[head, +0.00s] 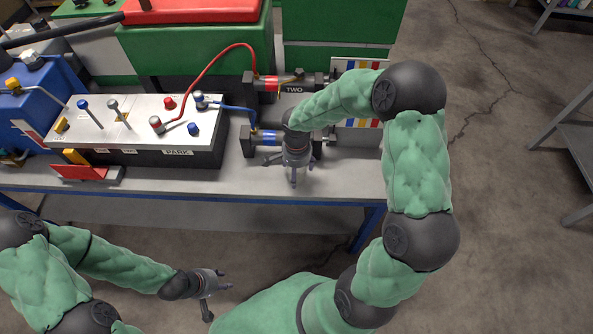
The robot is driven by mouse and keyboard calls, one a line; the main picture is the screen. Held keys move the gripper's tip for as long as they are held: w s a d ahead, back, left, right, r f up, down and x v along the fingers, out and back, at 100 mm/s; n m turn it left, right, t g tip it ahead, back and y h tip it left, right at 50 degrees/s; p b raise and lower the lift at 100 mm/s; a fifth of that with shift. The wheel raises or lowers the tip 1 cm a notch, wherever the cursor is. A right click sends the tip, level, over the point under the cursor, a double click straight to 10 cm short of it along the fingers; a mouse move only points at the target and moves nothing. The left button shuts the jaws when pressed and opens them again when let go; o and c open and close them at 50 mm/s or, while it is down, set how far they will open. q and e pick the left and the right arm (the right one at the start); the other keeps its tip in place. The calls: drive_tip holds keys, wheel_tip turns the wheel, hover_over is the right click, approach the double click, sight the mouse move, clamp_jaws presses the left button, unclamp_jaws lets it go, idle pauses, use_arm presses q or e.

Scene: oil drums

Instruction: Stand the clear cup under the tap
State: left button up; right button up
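I cannot make out the clear cup in the head view. My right gripper (292,172) points down over the bench's front part, beside the blue-banded cylinder, fingers apart and empty.
The grey bench (240,182) holds a control box (140,125) with levers and knobs, a red-banded cylinder (290,86) and a blue-banded cylinder (258,140), joined by red and blue hoses. A red block (80,172) sits at the front left. Shelving (575,130) stands at right.

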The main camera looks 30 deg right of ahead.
wheel_tip(320, 180, up, 11)
drive_tip(key=shift+r, duration=0.2)
use_arm(q)
drive_tip(key=shift+s, duration=0.1)
